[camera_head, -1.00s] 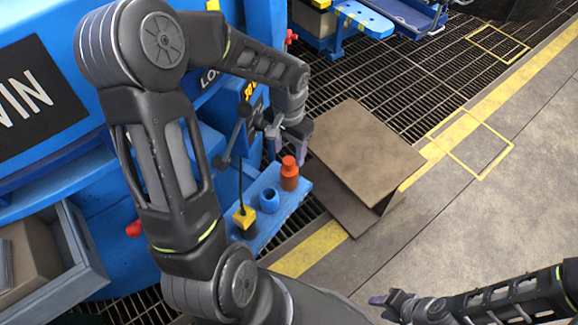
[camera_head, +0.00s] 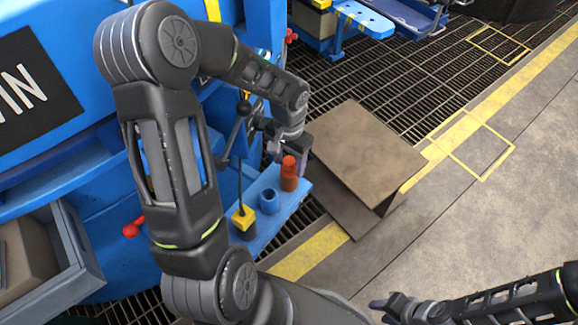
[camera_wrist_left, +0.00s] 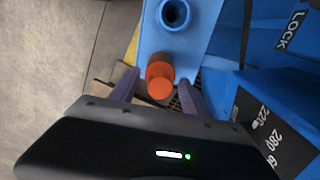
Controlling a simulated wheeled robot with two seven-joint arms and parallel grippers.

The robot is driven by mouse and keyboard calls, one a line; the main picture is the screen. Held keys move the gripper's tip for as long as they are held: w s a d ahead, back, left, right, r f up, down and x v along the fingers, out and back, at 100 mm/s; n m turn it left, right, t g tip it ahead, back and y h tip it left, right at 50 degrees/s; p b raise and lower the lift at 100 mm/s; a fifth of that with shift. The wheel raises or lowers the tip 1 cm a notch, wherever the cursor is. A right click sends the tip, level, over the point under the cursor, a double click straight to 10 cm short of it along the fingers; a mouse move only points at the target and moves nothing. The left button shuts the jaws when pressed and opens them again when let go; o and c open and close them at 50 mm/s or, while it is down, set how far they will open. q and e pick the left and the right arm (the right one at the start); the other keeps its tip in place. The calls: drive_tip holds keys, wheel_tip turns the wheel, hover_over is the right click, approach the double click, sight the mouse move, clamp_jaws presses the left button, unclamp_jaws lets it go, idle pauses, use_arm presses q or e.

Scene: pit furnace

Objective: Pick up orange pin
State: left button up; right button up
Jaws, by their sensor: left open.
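The orange pin (camera_head: 289,178) stands upright at the far end of a blue shelf (camera_head: 262,238). My left gripper (camera_head: 288,150) is open and sits at the pin's top end in the head view. In the left wrist view the orange pin (camera_wrist_left: 160,79) shows between the two spread fingers of my left gripper (camera_wrist_left: 158,84), with no clear contact. My right gripper (camera_head: 385,308) is at the bottom of the head view, far from the pin; its jaw opening is too small to judge.
A blue hollow socket (camera_head: 269,201) and a yellow-and-black lever base (camera_head: 243,219) are on the same shelf. A thin lever rod (camera_head: 240,180) rises close to my left arm. A brown panel (camera_head: 365,145) lies right of the shelf. Blue machinery stands at left.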

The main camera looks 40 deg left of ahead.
use_arm(q)
clamp_jaws()
idle(0.5)
